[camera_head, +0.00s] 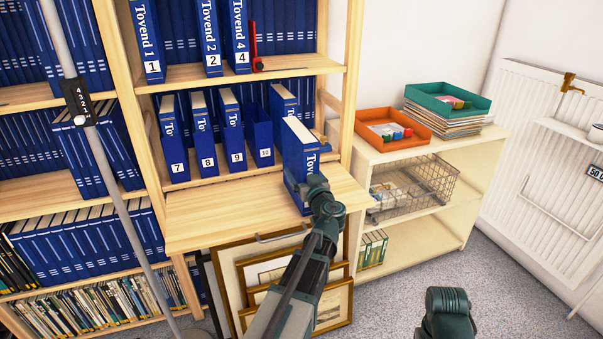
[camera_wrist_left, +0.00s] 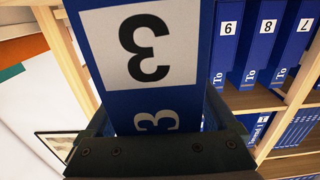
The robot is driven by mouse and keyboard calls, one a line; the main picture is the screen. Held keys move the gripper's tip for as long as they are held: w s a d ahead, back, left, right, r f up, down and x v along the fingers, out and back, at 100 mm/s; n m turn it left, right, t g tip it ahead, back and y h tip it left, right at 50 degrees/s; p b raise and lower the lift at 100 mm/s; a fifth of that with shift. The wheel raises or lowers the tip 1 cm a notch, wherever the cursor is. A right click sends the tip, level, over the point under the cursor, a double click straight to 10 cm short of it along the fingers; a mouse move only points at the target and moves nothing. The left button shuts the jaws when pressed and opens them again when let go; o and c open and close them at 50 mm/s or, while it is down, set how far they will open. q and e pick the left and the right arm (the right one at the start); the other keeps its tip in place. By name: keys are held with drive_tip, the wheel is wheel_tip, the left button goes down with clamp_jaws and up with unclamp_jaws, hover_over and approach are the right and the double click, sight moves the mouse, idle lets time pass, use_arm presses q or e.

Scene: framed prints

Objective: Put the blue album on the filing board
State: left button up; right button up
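The blue album (camera_head: 297,158) is upright at the right part of the filing board (camera_head: 215,212), a pale wooden pull-out shelf with a metal handle. I cannot tell whether its bottom touches the board. My left gripper (camera_head: 311,190) is at its lower front. In the left wrist view the album's spine (camera_wrist_left: 205,50), with a white label reading 3, sits between the dark jaws (camera_wrist_left: 155,135), which appear shut on it. My right gripper is not in view; only a dark part of my right arm shows at the bottom.
Blue binders (camera_head: 207,140) numbered 7 to 10 stand on the shelf behind the board. A low cream shelf unit (camera_head: 470,150) on the right bears an orange tray (camera_head: 385,130), a green tray (camera_head: 440,98) and a wire basket (camera_head: 415,185). Framed prints (camera_head: 335,305) lean below the board.

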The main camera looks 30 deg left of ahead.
use_arm(q)
drive_tip(key=v, duration=1.2)
drive_tip(key=shift+r, duration=0.15)
